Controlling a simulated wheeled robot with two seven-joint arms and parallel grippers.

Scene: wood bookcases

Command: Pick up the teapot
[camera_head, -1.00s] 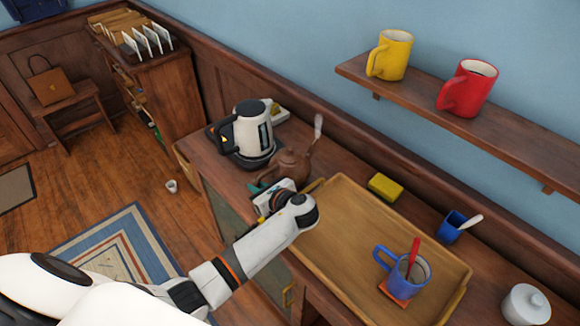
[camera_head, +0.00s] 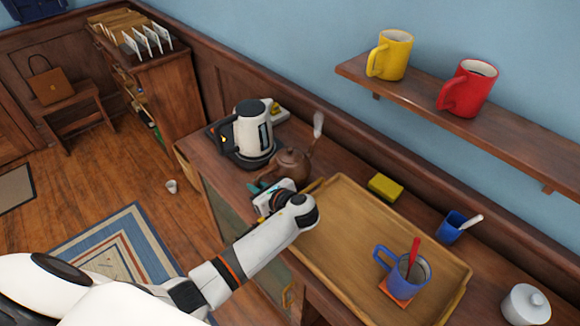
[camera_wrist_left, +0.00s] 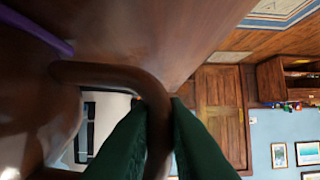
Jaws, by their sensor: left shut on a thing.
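The brown teapot (camera_head: 292,162) is on the wooden cabinet top, just in front of the white kettle; I cannot tell whether its base touches the wood. My left gripper (camera_head: 258,187) is at its near side, partly hidden behind my own wrist. In the left wrist view, the teapot's curved brown handle (camera_wrist_left: 110,73) runs between the two dark green fingers (camera_wrist_left: 158,125), which are shut on it. The teapot's rounded body (camera_wrist_left: 40,115) fills the left of that view. My right gripper is in no view.
The white kettle (camera_head: 252,130) on its dark base stands close behind the teapot. A wooden tray (camera_head: 335,235) with a blue mug (camera_head: 408,275) lies to the right. A yellow sponge (camera_head: 385,187) and a blue cup (camera_head: 452,228) are beyond it. A shelf (camera_head: 440,112) with mugs is above.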

